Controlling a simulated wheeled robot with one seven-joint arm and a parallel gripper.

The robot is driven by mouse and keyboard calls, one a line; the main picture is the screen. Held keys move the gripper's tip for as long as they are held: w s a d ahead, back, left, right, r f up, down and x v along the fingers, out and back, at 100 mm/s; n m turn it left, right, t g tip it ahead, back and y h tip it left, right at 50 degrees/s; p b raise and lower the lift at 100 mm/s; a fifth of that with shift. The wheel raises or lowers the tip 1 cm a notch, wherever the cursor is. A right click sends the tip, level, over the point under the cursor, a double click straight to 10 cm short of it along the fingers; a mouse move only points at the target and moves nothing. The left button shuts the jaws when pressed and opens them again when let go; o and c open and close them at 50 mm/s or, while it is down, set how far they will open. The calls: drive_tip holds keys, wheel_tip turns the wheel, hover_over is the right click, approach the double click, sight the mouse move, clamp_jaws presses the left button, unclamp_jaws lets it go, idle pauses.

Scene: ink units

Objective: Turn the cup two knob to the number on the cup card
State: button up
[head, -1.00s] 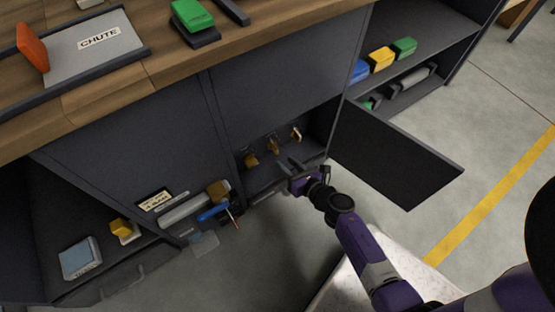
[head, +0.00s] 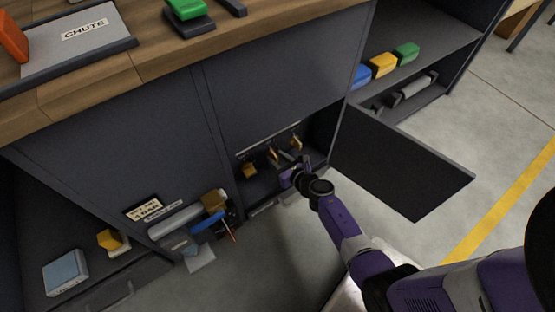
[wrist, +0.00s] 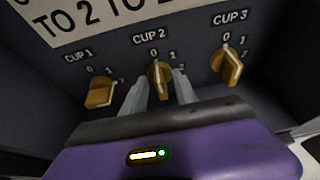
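The cup two knob (wrist: 160,82) is orange-brown, under the label CUP 2 in the wrist view. Its white mark points roughly upward; I cannot tell exactly which number it meets. My gripper (wrist: 160,94) has its two grey fingers on either side of this knob, apart, and hides its lower part; contact is not clear. In the head view my gripper (head: 294,174) is at the knob row inside the open cabinet. A white printed card (wrist: 110,16) above the knobs is cut off, with "TO 2 TO" readable. A cream card (head: 144,208) at left is too small to read surely.
The cup one knob (wrist: 101,92) and cup three knob (wrist: 228,66) flank the cup two knob closely. The cabinet's dark door (head: 400,160) stands open at right. Coloured blocks (head: 384,64) sit on a right shelf. Clear floor lies at right.

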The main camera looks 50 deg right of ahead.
drive_tip(key=shift+c, duration=0.2)
clamp_jaws()
